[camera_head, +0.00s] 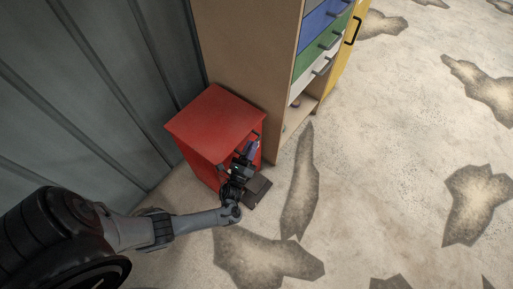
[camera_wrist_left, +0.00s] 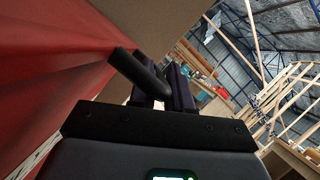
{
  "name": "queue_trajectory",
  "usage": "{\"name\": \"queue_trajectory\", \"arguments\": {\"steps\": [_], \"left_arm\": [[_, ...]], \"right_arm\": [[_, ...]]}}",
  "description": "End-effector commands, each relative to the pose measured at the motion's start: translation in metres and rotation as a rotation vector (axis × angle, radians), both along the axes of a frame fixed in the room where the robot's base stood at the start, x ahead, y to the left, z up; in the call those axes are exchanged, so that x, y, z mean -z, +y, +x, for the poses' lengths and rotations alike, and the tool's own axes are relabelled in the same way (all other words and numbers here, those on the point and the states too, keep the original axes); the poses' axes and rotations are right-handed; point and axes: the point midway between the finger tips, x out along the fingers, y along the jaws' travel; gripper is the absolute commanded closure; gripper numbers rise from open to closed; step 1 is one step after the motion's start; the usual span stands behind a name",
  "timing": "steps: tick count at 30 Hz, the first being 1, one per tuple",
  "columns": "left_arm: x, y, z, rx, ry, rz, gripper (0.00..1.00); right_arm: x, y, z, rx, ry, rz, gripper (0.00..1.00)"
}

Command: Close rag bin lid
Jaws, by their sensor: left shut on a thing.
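The red rag bin (camera_head: 193,163) stands on the floor against the wall. Its flat red lid (camera_head: 215,115) lies over the top; I cannot tell whether a gap is left under it. My left gripper (camera_head: 250,150) is at the bin's front, just below the lid's front edge. In the left wrist view my left gripper (camera_wrist_left: 168,92) is shut on a black bar-like handle (camera_wrist_left: 138,72), beside the red surface. The arm and gripper hide part of the bin's front. My right gripper is not in view.
A tall wooden cabinet (camera_head: 240,45) with coloured drawers stands close beside the bin. A grey ribbed wall (camera_head: 100,80) is on the left. A dark flat piece (camera_head: 257,191) sits low at the bin's front. The concrete floor (camera_head: 390,130) to the right is clear.

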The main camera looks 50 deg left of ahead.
Motion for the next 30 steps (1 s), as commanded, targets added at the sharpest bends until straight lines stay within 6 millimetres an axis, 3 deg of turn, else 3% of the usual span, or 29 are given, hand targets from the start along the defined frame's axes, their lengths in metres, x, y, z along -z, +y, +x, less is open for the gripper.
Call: {"name": "queue_trajectory", "arguments": {"steps": [11, 12, 15, 25, 30], "left_arm": [[0.009, 0.002, -0.003, -0.003, 0.020, -0.004, 1.00], [0.009, 0.002, -0.003, -0.002, 0.021, -0.004, 0.76], [0.009, 0.002, -0.003, -0.002, 0.019, -0.004, 0.61], [0.007, 0.002, -0.003, -0.002, 0.013, -0.003, 0.61], [0.011, -0.003, -0.015, -0.002, 0.014, -0.004, 0.61]], "right_arm": [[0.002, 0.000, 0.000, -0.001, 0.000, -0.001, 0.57], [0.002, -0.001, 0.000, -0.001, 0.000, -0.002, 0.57], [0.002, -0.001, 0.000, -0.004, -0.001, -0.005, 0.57], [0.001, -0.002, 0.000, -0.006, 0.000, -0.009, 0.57], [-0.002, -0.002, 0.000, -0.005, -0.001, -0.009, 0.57]]}}
